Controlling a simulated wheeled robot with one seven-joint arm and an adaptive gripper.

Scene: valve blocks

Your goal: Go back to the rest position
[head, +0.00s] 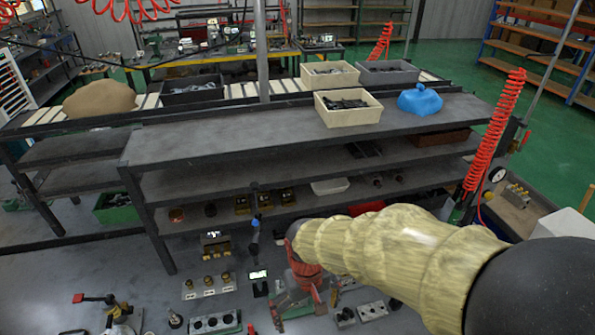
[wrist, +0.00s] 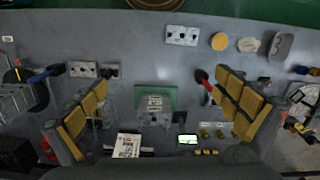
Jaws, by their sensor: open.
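My gripper (wrist: 160,108) shows in the wrist view with its two yellow-padded fingers spread wide at left and right. Nothing is between the pads. Below it, a grey metal block (wrist: 155,112) sits on a green plate (wrist: 141,92). In the head view my arm in a yellowish sleeve reaches in from the right over the grey work surface (head: 150,285). I cannot make out the fingers clearly there. Metal valve blocks with holes (head: 215,323) lie at the front, and one plate carries brass fittings (head: 208,286). More holed blocks show in the wrist view (wrist: 182,35).
A dark shelf rack (head: 240,130) stands behind the work surface, with cream bins (head: 348,112) and a blue bag (head: 420,99) on top. A red coiled hose (head: 495,135) hangs at right. A red-handled valve (head: 95,299) stands at front left. Small tools and parts crowd the surface.

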